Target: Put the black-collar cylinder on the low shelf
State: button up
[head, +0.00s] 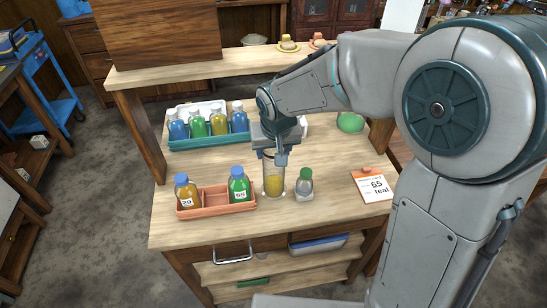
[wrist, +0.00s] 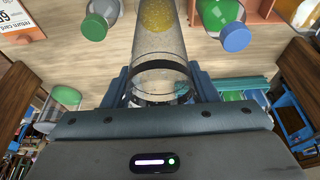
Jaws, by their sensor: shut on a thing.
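The black-collar cylinder (head: 273,182) is clear glass with yellow contents in its lower part. It is upright over the middle of the workbench. I cannot tell whether its base touches the wood. My gripper (head: 275,153) comes from above and is shut on its upper part. In the wrist view the cylinder (wrist: 160,50) sits between both fingers, with its dark collar around it near the jaws.
A clear green-capped bottle (head: 305,184) stands close right of the cylinder. A salmon tray (head: 215,198) with two bottles is at left. A teal rack (head: 200,143) of several bottles is behind. A card (head: 372,186) lies at right. An upper shelf (head: 210,68) spans the back.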

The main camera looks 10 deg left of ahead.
jog(key=shift+f, duration=2.1)
jog(key=shift+f, duration=0.15)
jog(key=o, duration=1.5)
jog(key=shift+c, duration=0.2)
jog(key=shift+r, duration=0.2)
jog(key=v, duration=1.2)
